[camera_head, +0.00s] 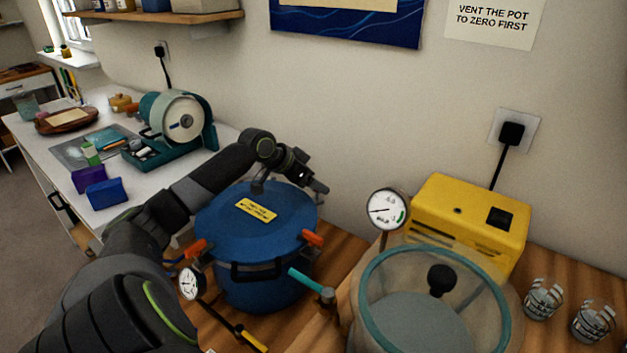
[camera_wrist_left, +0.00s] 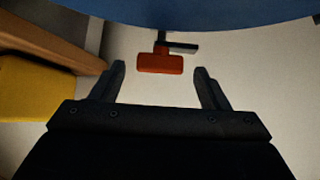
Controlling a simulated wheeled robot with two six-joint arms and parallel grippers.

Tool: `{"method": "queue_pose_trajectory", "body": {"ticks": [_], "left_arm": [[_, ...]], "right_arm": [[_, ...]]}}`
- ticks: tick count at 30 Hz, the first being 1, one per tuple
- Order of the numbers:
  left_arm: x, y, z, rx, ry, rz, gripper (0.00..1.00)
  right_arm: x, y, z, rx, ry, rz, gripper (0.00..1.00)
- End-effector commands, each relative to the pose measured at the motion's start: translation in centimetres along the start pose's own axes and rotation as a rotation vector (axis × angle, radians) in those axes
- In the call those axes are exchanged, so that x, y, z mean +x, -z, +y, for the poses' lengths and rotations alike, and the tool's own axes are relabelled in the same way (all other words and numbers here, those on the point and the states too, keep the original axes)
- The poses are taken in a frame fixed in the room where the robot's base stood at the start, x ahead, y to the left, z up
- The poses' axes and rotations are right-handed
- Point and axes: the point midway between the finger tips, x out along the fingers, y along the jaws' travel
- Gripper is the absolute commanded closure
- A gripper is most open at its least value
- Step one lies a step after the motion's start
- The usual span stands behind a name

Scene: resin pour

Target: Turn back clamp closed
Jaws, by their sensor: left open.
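The blue pressure pot (camera_head: 262,285) stands on the wooden bench with its blue lid (camera_head: 225,210) on. Two orange clamp handles show in the head view, one at the left front (camera_head: 197,248) and one at the right (camera_head: 313,239). The back clamp is hidden there behind the lid and my arm. In the left wrist view its red-orange handle (camera_wrist_left: 160,64) sticks out from the blue pot (camera_wrist_left: 200,12). My left gripper (camera_head: 316,187) is behind the pot's far edge. Its fingers (camera_wrist_left: 163,80) are open and empty, with the handle just beyond and between the tips. My right gripper is out of view.
A teal valve handle (camera_head: 305,281) and a small gauge (camera_head: 189,284) are at the pot's front. A yellow machine (camera_head: 470,225) and a glass-walled chamber (camera_head: 375,290) stand to the right. The wall (camera_head: 350,130) is close behind the pot.

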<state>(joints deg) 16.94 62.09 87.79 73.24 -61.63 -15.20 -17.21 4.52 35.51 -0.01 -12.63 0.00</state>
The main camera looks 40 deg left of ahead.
Motion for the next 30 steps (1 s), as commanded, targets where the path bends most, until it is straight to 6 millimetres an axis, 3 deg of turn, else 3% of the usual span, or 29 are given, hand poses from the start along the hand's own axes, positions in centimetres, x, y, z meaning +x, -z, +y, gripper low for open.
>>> {"method": "queue_pose_trajectory", "body": {"ticks": [12,23,30], "left_arm": [[0.72,-0.03,0.02,0.000,0.000,-0.001,0.31],[0.70,-0.03,0.03,0.000,0.000,-0.001,0.76],[0.56,0.10,0.12,-0.014,0.013,-0.002,0.76]], "right_arm": [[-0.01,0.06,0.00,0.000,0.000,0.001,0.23],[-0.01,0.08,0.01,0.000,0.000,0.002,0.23],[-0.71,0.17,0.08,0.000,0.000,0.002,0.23]]}}
